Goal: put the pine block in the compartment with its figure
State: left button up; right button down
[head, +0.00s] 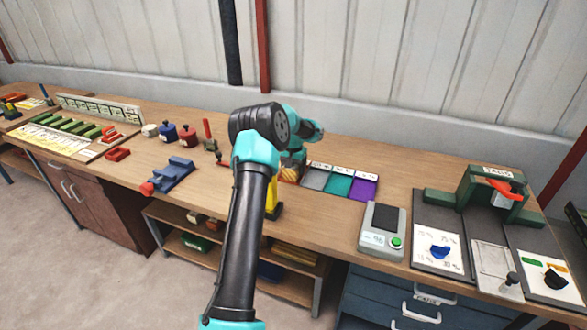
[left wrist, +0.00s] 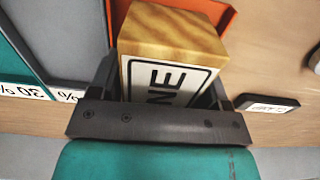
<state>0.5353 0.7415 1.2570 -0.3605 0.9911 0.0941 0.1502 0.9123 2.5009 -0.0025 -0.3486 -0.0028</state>
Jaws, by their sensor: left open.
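The pine block (left wrist: 172,50) is pale grained wood with a white label ending in "NE". In the left wrist view it sits between the fingers of my left gripper (left wrist: 165,85), which is open around it. In the head view the block (head: 289,174) is mostly hidden by my left gripper (head: 292,163). The compartments stand just right of it: grey (head: 314,178), green (head: 338,185) and purple (head: 363,189), with white figure cards behind them, too small to read. In the left wrist view a card reads "30 %" (left wrist: 22,92), upside down. My right gripper is out of view.
An orange-red tray edge (left wrist: 228,20) lies behind the block. A scale with a green button (head: 382,228) stands right of the compartments. A yellow object (head: 272,198) is beside my arm. A blue vise (head: 172,174) and several jars are at left.

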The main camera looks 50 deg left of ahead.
pick_arm(q)
notch_tip(320, 180, up, 12)
jog(key=shift+r, duration=0.15)
dwell(0.3)
dwell(0.4)
